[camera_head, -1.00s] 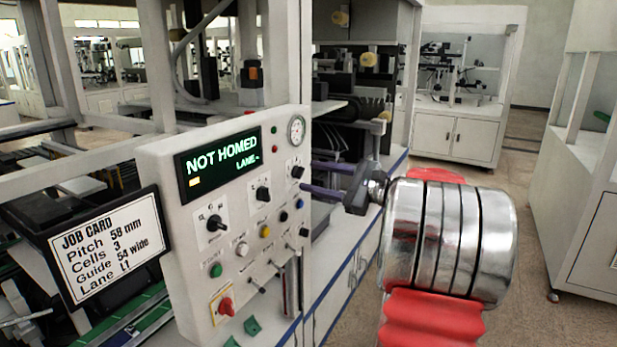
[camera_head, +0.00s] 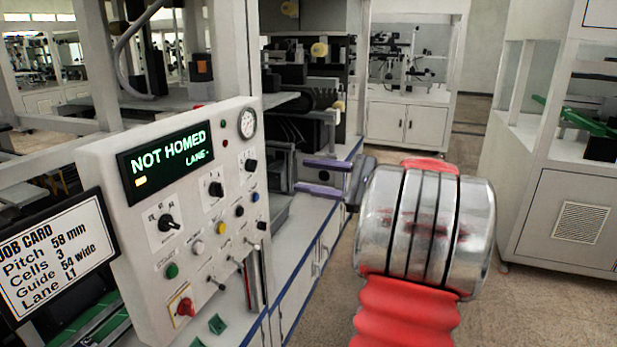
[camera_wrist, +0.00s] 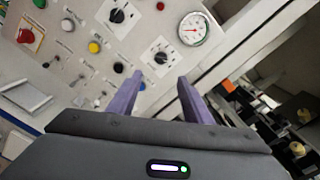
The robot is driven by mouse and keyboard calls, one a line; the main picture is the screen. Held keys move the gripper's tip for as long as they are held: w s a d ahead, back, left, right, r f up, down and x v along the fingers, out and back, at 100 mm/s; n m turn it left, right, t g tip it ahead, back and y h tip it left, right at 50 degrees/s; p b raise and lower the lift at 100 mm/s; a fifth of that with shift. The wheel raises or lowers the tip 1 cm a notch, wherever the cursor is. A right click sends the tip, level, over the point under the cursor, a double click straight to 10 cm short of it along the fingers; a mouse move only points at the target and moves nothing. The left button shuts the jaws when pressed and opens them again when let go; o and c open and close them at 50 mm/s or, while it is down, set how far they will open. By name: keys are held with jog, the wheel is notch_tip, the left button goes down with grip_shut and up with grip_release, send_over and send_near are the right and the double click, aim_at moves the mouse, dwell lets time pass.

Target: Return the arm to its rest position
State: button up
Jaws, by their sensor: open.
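My gripper (camera_head: 322,177) has two purple fingers, spread apart with nothing between them. It points left, toward the right edge of the control panel (camera_head: 141,229), and appears apart from it. My silver wrist and red sleeve show behind it. In the wrist view my gripper (camera_wrist: 160,88) is also open and empty, with the panel face (camera_wrist: 65,85) beyond it, tilted in the picture. The panel's display (camera_head: 166,160) reads "NOT HOMED" and "LANE-".
The panel carries a gauge (camera_head: 247,123), several knobs and buttons, and a red knob (camera_head: 184,307). A job card (camera_head: 50,255) stands at left. White cabinets stand behind (camera_head: 405,122) and at right (camera_head: 570,215). Open floor (camera_head: 535,318) lies at lower right.

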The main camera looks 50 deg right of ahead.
dwell(0.4)
notch_tip(320, 180, down, 9)
jog(key=s+n+g+h, duration=0.1)
jog(key=g, duration=0.2)
jog(key=s+a+f+n+g, duration=0.3)
jog(key=a+f+n+g, duration=0.5)
jog(key=a, duration=0.6)
jog(key=s+a+n+h, duration=0.2)
jog(key=s+a+n, duration=0.2)
jog(key=a+n, duration=0.4)
jog(key=s+a+r+n+h, duration=0.1)
jog(key=s+a+n+h, duration=0.2)
jog(key=a, duration=1.6)
jog(key=s+n, duration=0.1)
jog(key=n, duration=0.3)
jog(key=shift+s+a+n, duration=0.15)
jog(key=shift+a+n, duration=0.25)
jog(key=shift+d+r, duration=0.1)
